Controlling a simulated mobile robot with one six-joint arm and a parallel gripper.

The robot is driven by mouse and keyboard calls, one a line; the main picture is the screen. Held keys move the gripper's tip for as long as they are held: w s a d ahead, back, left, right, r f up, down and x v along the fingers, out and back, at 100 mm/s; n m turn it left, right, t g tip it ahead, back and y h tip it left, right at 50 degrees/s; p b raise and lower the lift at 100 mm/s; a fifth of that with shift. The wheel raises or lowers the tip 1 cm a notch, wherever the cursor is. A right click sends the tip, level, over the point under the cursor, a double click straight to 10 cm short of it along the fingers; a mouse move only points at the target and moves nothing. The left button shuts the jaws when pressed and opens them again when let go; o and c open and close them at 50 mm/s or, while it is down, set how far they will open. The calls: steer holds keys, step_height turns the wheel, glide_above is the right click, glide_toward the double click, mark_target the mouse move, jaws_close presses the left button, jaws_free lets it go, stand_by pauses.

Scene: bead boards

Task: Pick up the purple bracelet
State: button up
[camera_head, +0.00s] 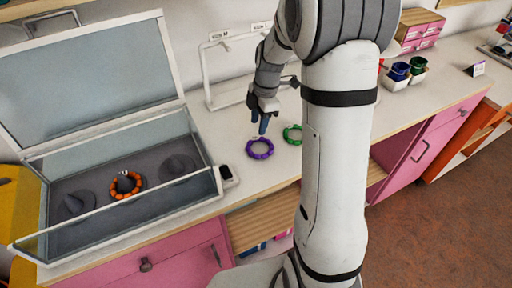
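The purple bracelet (259,157) is a beaded ring lying flat on the light countertop, just right of the glass display case. My gripper (261,124) points down and appears just above and behind the bracelet's far edge. A gap seems to separate the fingertips from the beads, but the height is hard to judge. The fingers overlap in this view, so their opening does not show clearly. I see nothing held between them.
A green bracelet (286,135) lies to the right, partly hidden by my arm. The open display case (130,232) holds an orange bracelet (125,195) on a grey stand. A white rack (206,80) stands behind my gripper. Small cups (398,73) stand farther right.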

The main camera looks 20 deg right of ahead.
mark_target(255, 138)
steer(key=f, duration=0.3)
steer(key=a+f+p, duration=0.1)
steer(key=f, duration=0.1)
steer(key=shift+s+f, duration=0.1)
steer(key=shift+s, duration=0.15)
steer(key=shift+c, duration=0.2)
jaws_close()
